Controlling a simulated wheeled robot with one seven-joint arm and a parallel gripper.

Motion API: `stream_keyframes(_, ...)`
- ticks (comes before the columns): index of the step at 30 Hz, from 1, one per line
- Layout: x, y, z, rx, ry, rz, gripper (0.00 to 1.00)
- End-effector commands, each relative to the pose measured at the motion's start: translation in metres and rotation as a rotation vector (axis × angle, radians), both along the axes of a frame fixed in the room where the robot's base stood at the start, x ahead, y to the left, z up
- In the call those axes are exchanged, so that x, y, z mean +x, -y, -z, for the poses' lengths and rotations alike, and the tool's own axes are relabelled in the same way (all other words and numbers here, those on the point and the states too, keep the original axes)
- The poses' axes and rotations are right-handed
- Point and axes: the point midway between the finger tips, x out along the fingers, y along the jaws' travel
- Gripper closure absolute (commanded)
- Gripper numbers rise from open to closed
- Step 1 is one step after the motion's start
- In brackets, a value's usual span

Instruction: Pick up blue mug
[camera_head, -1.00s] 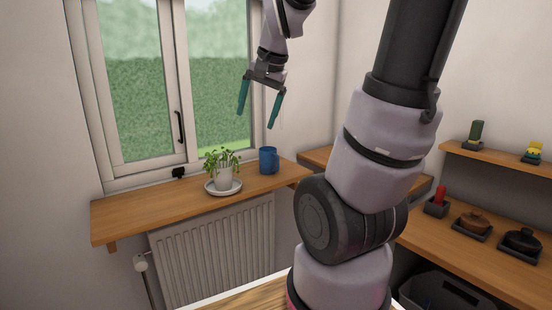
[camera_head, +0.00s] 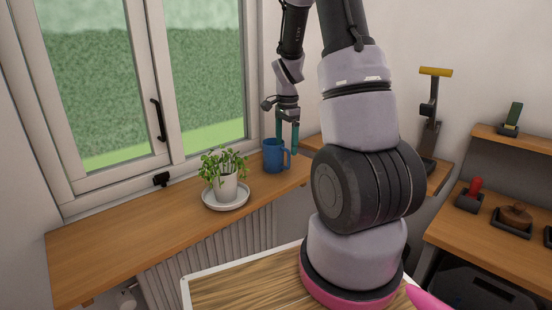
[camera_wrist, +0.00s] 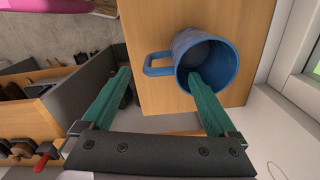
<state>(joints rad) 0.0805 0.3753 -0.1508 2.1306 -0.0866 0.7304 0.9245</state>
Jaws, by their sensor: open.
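The blue mug (camera_head: 271,160) stands upright on the wooden window sill, with its handle towards the right in the head view. My gripper (camera_head: 287,142) is open and points down right at the mug. In the wrist view the mug (camera_wrist: 222,62) shows its open top. One finger of my gripper (camera_wrist: 159,73) overlaps the mug's opening, and the other is out beyond the handle. The handle (camera_wrist: 158,54) and near wall appear between the fingers. I cannot tell whether the finger is inside the mug or above it. Nothing is held.
A potted plant (camera_head: 226,178) stands on a white saucer (camera_head: 226,204) left of the mug. The window (camera_head: 150,90) is behind the sill (camera_head: 120,232). Shelves with a red-handled item (camera_head: 472,193) and other items in dark holders are at right. The sill's left part is clear.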

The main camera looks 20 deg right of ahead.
Motion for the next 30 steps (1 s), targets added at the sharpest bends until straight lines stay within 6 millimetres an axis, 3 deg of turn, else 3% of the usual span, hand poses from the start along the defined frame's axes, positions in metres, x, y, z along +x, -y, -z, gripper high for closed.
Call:
stream_keyframes(8,0.000,0.000,0.026,0.001,-0.001,-0.001,0.07)
stream_keyframes(16,0.000,0.000,0.065,0.001,-0.001,-0.002,0.07)
stream_keyframes(26,0.001,0.000,0.072,0.000,0.002,-0.001,0.07)
stream_keyframes(30,0.001,0.000,0.072,0.000,0.002,-0.001,0.56)
